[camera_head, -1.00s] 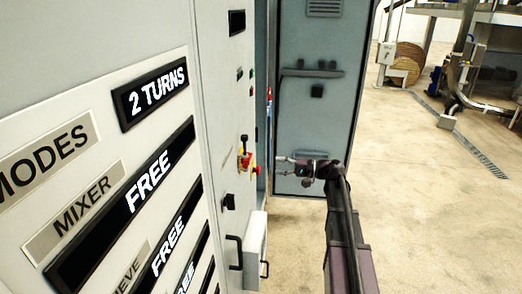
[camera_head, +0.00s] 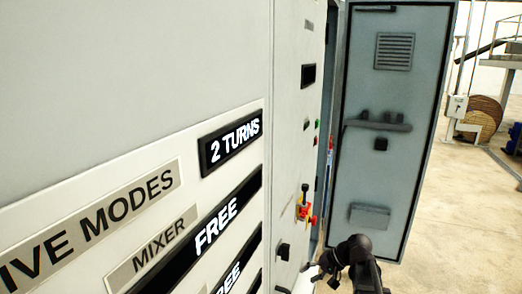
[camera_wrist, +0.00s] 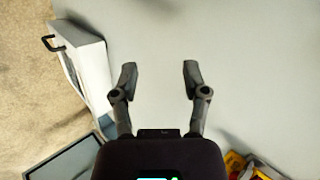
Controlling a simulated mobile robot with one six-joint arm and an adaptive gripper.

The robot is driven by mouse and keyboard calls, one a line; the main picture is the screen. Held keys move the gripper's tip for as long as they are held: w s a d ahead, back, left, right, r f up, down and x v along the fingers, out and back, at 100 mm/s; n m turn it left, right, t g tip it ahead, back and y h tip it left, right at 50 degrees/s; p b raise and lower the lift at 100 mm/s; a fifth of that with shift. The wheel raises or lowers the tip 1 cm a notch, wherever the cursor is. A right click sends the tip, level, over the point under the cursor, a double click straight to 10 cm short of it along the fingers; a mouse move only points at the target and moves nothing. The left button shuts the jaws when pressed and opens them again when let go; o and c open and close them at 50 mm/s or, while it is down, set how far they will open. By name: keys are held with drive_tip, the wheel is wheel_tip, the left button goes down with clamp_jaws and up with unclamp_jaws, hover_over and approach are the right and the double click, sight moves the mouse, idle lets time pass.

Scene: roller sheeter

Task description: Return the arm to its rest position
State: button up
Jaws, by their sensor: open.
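My gripper (camera_wrist: 157,82) is open and empty in the wrist view, its two dark fingers apart in front of a plain pale grey surface. In the head view my gripper (camera_head: 322,274) shows small and partly cut off near the bottom edge, at the end of my dark arm. It is to the right of the control cabinet (camera_head: 180,60) and in front of the open grey door (camera_head: 392,155). Whether it touches the cabinet cannot be told.
A red and yellow switch (camera_head: 305,205) sticks out from the cabinet face. A white box with a black handle (camera_wrist: 85,65) juts out in the wrist view. A wooden cable reel (camera_head: 480,118) stands on the open floor at right.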

drive_tip(key=s+f+n+g+h, duration=0.1)
drive_tip(key=s+f+h, duration=0.1)
drive_tip(key=s+h, duration=0.2)
drive_tip(key=s+d+f+n+h, duration=0.1)
drive_tip(key=s+f+h, duration=0.2)
drive_tip(key=s+h, duration=0.2)
drive_tip(key=shift+s+d+f+g, duration=0.25)
drive_tip(key=shift+s+g, duration=0.15)
drive_tip(key=shift+s, duration=1)
drive_tip(key=shift+s, duration=0.15)
